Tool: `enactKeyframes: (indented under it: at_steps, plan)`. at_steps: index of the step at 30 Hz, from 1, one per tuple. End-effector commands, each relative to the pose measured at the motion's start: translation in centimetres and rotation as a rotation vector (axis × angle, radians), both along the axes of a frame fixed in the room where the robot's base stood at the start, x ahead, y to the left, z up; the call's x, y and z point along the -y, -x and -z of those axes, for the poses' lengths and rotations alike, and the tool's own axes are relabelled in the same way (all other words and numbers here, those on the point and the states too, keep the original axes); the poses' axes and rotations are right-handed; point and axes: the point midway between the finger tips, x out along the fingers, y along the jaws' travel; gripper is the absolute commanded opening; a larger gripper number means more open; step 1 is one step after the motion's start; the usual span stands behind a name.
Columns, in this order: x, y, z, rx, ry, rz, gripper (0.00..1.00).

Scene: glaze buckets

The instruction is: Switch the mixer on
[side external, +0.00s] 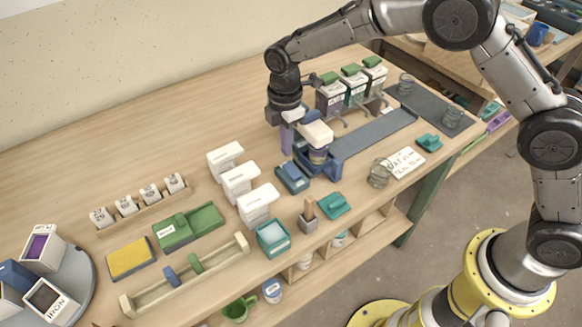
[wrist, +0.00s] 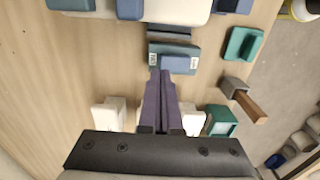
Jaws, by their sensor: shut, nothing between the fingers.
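The mixer (side external: 317,143) has a white head over a blue base, with a jar-like vessel under the head. A low blue switch box (side external: 292,179) lies on the table just left of the mixer. In the wrist view the switch box (wrist: 178,62) shows a darker top piece and two small pale labels too small to read. I cannot tell which way its switch is set. My gripper (side external: 287,151) has purple fingers, shut and empty, pointing down above the table behind the box. In the wrist view its fingertips (wrist: 160,71) overlap the box's near edge; contact is unclear.
White lidded containers (side external: 240,180) stand left of the switch box. A teal block (side external: 334,205) and a grey holder with a wooden handle (side external: 309,219) sit in front. Labelled buckets with green lids (side external: 354,85) stand behind the mixer. Bare table lies left of my gripper.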

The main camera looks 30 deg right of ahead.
Motion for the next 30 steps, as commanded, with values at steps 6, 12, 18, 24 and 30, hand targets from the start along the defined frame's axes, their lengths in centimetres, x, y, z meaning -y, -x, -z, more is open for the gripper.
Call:
enactKeyframes:
  at_steps: [6, 12, 18, 24, 30]
  plan:
    - [0.0, 0.0, 0.5, -0.001, 0.000, 0.000, 0.00]
    - [0.0, 0.0, 0.8, 0.000, 0.000, 0.000, 0.00]
    - [0.0, 0.0, 1.2, -0.001, 0.000, 0.000, 0.00]
    - [0.0, 0.0, 1.6, -0.001, 0.001, 0.000, 0.00]
    - [0.0, 0.0, 1.9, -0.001, 0.000, 0.000, 0.00]
